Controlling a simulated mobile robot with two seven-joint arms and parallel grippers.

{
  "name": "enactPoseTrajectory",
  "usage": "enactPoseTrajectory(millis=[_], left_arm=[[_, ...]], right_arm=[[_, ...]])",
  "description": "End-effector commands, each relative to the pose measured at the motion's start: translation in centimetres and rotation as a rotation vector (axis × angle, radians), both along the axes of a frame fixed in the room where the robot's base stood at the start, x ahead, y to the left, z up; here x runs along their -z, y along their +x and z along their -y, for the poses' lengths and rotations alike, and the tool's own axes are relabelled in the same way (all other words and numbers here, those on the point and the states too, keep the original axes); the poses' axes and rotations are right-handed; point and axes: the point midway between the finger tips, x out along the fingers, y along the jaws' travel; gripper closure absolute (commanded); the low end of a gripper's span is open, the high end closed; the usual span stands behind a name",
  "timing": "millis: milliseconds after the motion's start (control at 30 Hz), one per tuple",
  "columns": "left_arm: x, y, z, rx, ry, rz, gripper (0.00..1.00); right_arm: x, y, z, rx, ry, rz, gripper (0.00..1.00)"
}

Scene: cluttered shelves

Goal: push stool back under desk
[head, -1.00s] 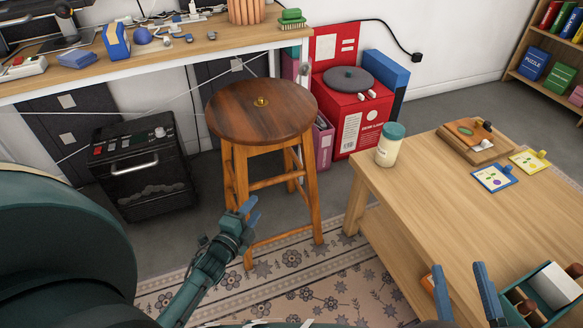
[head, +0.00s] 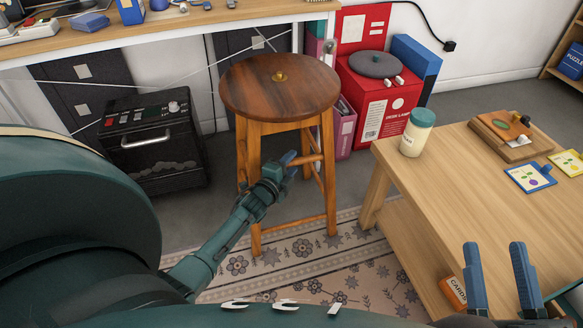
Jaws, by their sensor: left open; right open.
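The wooden stool (head: 278,88) stands upright in front of the desk (head: 215,24), with a dark round seat and lighter orange-brown legs. A small brass-coloured object sits on its seat. My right gripper (head: 500,262) is open and empty, in front of the low wooden table at the lower right.
A black oven-like box (head: 153,140) stands under the desk, left of the stool. A red box (head: 378,100) and pink binder (head: 341,128) stand to its right. The low table (head: 455,180) holds a jar (head: 417,133). A patterned rug (head: 300,262) lies below.

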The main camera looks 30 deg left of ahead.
Motion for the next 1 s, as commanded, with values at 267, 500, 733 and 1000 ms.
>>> enactPoseTrajectory(millis=[267, 500, 733, 1000], left_arm=[[0.1, 1.01, -0.11, -0.001, 0.0, 0.0, 0.59], [0.09, 0.97, -0.1, -0.001, 0.001, 0.0, 0.66], [0.1, 0.96, -0.1, -0.001, 0.001, 0.0, 0.85], [0.1, 0.95, -0.09, 0.0, 0.001, 0.0, 1.0]], right_arm=[[-0.58, 0.26, 0.08, 0.0, -0.005, 0.043, 0.59], [-0.61, 0.27, 0.1, 0.001, -0.005, 0.044, 0.59], [-0.61, 0.26, 0.11, 0.001, -0.005, 0.044, 0.59], [-0.59, 0.25, 0.1, 0.001, -0.004, 0.044, 0.59]])
